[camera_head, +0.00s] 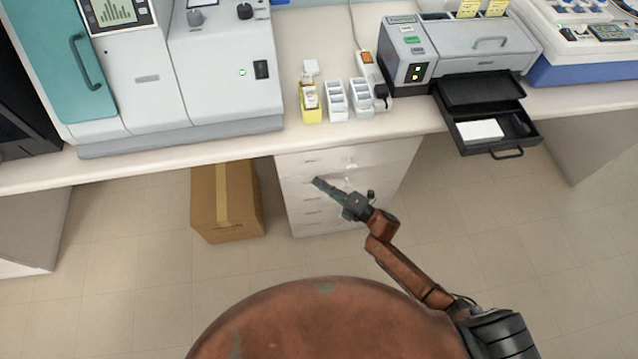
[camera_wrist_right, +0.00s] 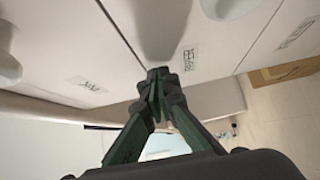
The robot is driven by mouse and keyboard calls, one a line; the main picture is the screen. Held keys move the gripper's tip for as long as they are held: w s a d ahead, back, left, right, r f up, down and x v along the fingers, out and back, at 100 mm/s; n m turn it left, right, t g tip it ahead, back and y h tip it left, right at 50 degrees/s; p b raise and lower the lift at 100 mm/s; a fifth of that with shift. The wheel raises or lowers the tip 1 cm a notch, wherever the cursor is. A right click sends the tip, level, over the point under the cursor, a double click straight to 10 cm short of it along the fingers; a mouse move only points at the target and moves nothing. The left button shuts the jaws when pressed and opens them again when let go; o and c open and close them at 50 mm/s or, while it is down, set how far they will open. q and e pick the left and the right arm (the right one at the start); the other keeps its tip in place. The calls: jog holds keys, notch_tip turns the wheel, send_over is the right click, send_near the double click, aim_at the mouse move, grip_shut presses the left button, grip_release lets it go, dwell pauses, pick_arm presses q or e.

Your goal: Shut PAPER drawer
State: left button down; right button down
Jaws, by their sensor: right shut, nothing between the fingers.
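My right gripper (camera_head: 318,182) is shut and empty in front of the upper drawers of the white drawer unit (camera_head: 300,217). In the right wrist view its closed green fingers (camera_wrist_right: 160,75) lie close to pale drawer fronts; I cannot tell whether they touch. Small labels (camera_wrist_right: 190,60) show on the fronts, too blurred to read surely, so I cannot pick out a PAPER label. No drawer of this unit clearly stands out. A black tray drawer (camera_head: 486,147) of the grey printer stands pulled out, with white paper (camera_head: 480,131) in it. My left gripper is not in view.
A cardboard box (camera_head: 227,203) stands on the floor left of the drawer unit. The grey printer (camera_head: 485,52), a large white machine (camera_head: 225,85) and small bottle racks (camera_head: 337,100) stand on the bench. Floor right of the unit is clear.

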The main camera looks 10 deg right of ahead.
jog(key=s+a+p+v, duration=0.1)
jog(key=a+v, duration=0.1)
jog(key=v, duration=1)
jog(key=shift+s+p, duration=0.35)
jog(key=shift+s, duration=0.15)
jog(key=shift+d+f, duration=0.1)
jog(key=shift+d, duration=0.05)
